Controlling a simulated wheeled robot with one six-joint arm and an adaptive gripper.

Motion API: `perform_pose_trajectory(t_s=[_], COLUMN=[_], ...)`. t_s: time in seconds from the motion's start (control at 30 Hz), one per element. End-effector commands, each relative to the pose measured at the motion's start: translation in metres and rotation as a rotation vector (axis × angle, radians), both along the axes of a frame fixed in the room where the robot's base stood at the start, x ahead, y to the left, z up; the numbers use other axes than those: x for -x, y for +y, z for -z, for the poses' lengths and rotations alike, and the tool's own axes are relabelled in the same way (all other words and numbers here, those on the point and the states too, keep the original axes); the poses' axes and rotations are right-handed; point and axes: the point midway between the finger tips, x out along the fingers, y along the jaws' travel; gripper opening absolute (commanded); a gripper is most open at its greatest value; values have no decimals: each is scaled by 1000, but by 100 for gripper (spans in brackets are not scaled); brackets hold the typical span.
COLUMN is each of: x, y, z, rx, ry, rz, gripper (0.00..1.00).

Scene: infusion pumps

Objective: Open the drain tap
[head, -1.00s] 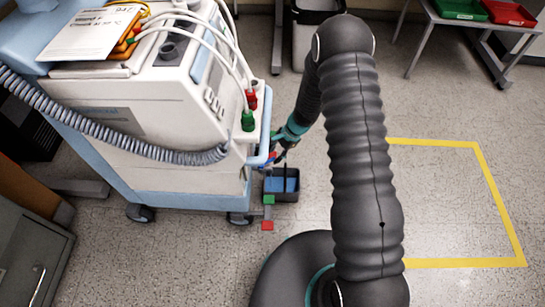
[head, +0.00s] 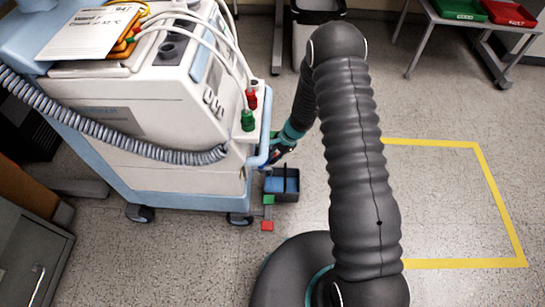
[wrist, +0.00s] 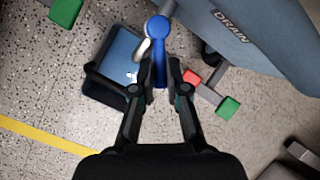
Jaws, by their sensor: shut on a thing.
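The drain tap (wrist: 158,27) has a blue lever and a silver spout, below the DRAIN label on the machine's blue-grey side in the wrist view. My gripper (wrist: 161,80) is shut on the lower end of the blue lever, which lies between its fingertips. In the head view my gripper (head: 276,150) is at the machine's lower right corner, and the tap is too small to make out clearly. A black bin (wrist: 100,88) with a blue inside is on the floor beneath the spout; it also shows in the head view (head: 283,196).
The white and blue machine (head: 170,130) stands on castors at the left, with hoses on top. Red (head: 267,226) and green (head: 268,199) pedals stick out near the bin. Yellow tape (head: 497,205) marks clear floor at the right. A table with trays (head: 458,10) is at the back.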

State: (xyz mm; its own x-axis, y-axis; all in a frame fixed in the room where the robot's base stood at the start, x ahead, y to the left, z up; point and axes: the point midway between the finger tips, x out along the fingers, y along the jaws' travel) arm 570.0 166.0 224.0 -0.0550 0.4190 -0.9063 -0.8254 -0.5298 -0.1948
Motion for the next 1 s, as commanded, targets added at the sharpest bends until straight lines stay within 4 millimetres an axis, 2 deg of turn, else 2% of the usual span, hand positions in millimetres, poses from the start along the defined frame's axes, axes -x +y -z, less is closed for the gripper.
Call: perform_pose_trajectory(t_s=[0.2,0.53,1.0], x=[7,16,19], y=[-2,-4,-5], z=[7,5,0], rx=[-1,-1,-1], ry=[-1,-1,1], rz=[131,343,396], gripper=[0,0,0])
